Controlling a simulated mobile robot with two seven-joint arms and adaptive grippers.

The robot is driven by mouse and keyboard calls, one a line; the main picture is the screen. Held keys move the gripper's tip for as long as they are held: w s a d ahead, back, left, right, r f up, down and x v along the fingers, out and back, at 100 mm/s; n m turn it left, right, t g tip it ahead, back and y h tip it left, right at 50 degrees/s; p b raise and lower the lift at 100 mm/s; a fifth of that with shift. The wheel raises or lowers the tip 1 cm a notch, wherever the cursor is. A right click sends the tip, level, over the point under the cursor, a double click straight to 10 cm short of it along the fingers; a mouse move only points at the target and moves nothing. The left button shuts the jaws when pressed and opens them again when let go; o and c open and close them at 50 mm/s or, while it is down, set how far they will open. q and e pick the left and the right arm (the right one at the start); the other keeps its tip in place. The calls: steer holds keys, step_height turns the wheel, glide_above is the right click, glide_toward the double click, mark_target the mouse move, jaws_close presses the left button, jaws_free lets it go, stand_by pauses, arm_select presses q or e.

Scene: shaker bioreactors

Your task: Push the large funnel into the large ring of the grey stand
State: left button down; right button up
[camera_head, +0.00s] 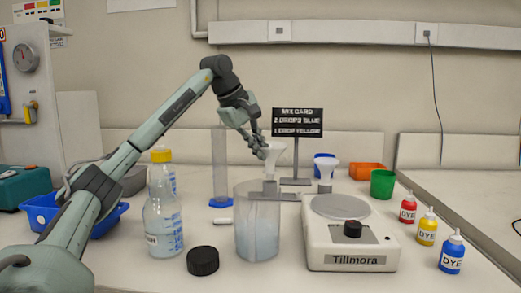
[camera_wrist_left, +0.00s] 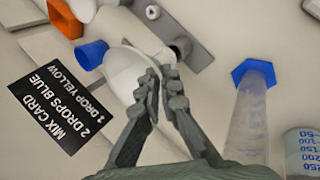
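The large white funnel (camera_head: 276,153) stands roughly upright over the grey stand (camera_head: 289,197), its stem at the ring end above the clear beaker. My left gripper (camera_head: 264,148) is at the funnel's left upper edge. In the left wrist view my left gripper (camera_wrist_left: 161,76) has its fingertips close together on the edge of the funnel (camera_wrist_left: 124,68), with a narrow gap between them. The stand's bar (camera_wrist_left: 188,48) lies just beyond. How deep the stem sits in the ring is hidden. My right gripper is not in view.
A smaller white funnel (camera_head: 328,170) stands behind the Tillmora mixer (camera_head: 350,240). A beaker (camera_head: 257,235), a yellow-capped bottle (camera_head: 163,215) and a black cap (camera_head: 202,261) are in front. The mix card (camera_head: 297,122) stands behind. Dye bottles (camera_head: 427,226) stand right.

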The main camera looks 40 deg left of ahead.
arm_select(q)
steer(key=shift+p, duration=0.75)
stand_by(0.7)
steer(key=shift+f+b, duration=0.3)
steer(key=shift+f, duration=1)
stand_by(1.7)
steer(key=c, duration=1.6)
jaws_free()
steer(key=shift+c, duration=0.2)
steer(key=v, duration=1.2)
